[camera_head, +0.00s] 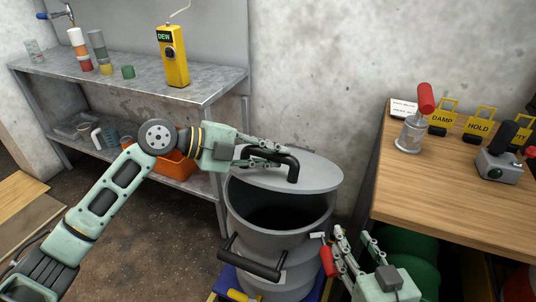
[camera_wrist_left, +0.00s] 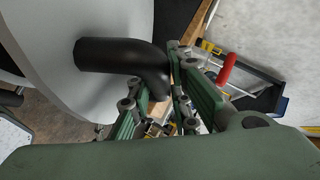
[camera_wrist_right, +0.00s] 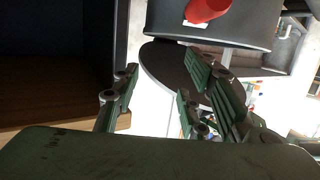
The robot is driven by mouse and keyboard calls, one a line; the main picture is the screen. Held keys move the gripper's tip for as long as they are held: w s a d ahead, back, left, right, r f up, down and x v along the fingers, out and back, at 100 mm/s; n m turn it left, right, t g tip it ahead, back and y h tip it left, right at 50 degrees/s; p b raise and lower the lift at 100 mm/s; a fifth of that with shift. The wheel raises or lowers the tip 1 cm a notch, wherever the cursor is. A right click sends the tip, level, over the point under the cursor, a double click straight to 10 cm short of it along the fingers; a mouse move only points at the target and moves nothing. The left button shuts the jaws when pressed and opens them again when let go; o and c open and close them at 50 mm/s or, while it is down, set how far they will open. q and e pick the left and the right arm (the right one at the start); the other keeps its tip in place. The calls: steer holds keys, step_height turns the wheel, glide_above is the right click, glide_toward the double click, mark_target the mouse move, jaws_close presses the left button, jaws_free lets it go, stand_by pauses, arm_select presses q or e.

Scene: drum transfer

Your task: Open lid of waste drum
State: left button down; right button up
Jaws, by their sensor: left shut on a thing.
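My left gripper (camera_head: 268,156) is shut on the lid's black handle (camera_head: 292,166), which also shows in the left wrist view (camera_wrist_left: 110,54). My right gripper (camera_head: 352,246) is open and empty beside the drum's red latch grip (camera_head: 327,262), which appears in the right wrist view (camera_wrist_right: 205,10).
A wooden bench (camera_head: 440,190) at the right carries a red-handled tool (camera_head: 411,130), yellow tags and a grey device. A metal shelf (camera_head: 130,80) at the left carries a yellow meter (camera_head: 172,60) and small pots, with an orange bin below. A black bar handle (camera_head: 255,262) sticks out at the drum's front.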

arm_select(q)
steer(key=shift+w+d+r+p, duration=0.1)
steer(key=shift+w+r+p, duration=0.45)
steer(key=shift+r+p, duration=0.35)
steer(key=shift+n+g+y, duration=0.3)
steer(key=shift+w+d+r+p, duration=0.25)
steer(key=shift+w+r+p, duration=0.35)
steer(key=shift+w+r, duration=0.25)
steer(key=shift+w+d+r+p, duration=0.25)
steer(key=shift+w+r+p, duration=0.4)
steer(key=shift+r, duration=0.25)
arm_select(e)
steer(key=s+d+f+g+h, duration=0.1)
steer(key=s+d+f+g, duration=0.2)
steer(key=s+f+g, duration=0.2)
steer(key=s+d+f+g+h, duration=0.2)
steer(key=s+f+g, duration=0.4)
steer(key=s, duration=0.6)
steer(key=shift+d+f+m+g, duration=0.3)
steer(key=shift+d+f, duration=0.35)
steer(key=shift+f, duration=0.35)
arm_select(q)
steer(key=shift+w+r, duration=0.1)
arm_select(e)
steer(key=shift+s, duration=0.1)
steer(key=shift+c, duration=0.5)
